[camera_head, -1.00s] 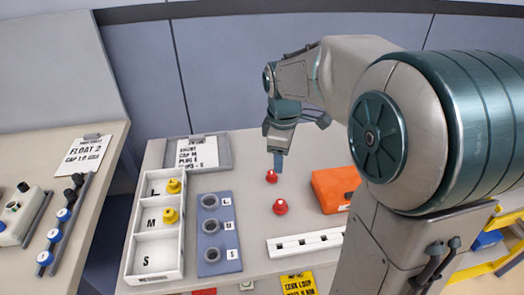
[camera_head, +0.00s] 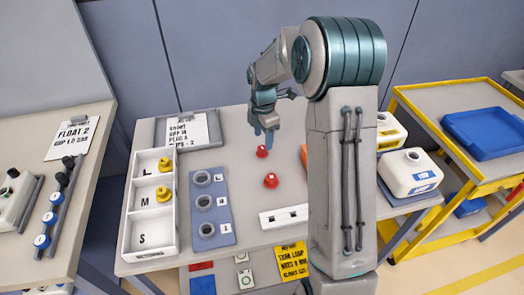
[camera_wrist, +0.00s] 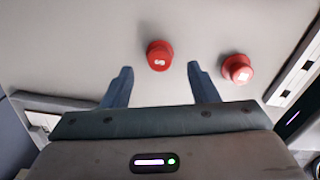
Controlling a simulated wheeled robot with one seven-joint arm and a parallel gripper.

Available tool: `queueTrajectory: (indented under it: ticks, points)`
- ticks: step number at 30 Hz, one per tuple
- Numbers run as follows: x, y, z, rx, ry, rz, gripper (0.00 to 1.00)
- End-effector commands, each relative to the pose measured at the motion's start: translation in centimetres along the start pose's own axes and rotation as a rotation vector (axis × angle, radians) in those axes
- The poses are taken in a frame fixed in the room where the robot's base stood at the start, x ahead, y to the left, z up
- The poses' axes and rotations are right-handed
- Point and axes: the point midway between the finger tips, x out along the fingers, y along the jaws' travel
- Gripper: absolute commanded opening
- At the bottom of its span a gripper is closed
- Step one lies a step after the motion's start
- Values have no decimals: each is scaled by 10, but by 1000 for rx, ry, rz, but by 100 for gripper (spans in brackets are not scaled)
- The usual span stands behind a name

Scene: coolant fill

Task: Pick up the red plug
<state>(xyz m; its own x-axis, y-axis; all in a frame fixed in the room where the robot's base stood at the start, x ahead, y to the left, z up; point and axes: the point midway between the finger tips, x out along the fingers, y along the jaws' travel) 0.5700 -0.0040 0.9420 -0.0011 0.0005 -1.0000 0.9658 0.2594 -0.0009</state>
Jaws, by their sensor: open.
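Two red plugs stand on the grey table. The farther red plug (camera_head: 262,151) is close below my gripper (camera_head: 264,132) in the head view; the nearer red plug (camera_head: 271,180) is a little in front of it. In the wrist view, one red plug (camera_wrist: 159,55) with a white mark on top lies just beyond the gap between my gripper's fingertips (camera_wrist: 162,70). The other red plug (camera_wrist: 237,69) is to the right, outside the right finger. My gripper is open and empty, pointing down above the table.
A white tray marked L, M, S (camera_head: 125,232) holds two yellow parts. A blue block with round sockets (camera_head: 224,210) stands beside it. My arm partly hides an orange object (camera_head: 304,172).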

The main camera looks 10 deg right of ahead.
Motion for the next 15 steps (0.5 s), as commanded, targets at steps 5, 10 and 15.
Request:
queueTrajectory:
  ticks: [5,10,15]
  points:
    - [11,0,-1,-1,0,-1,54]
    - [35,0,-3,-1,1,-4,54]
    - [56,1,-2,1,0,-2,54]
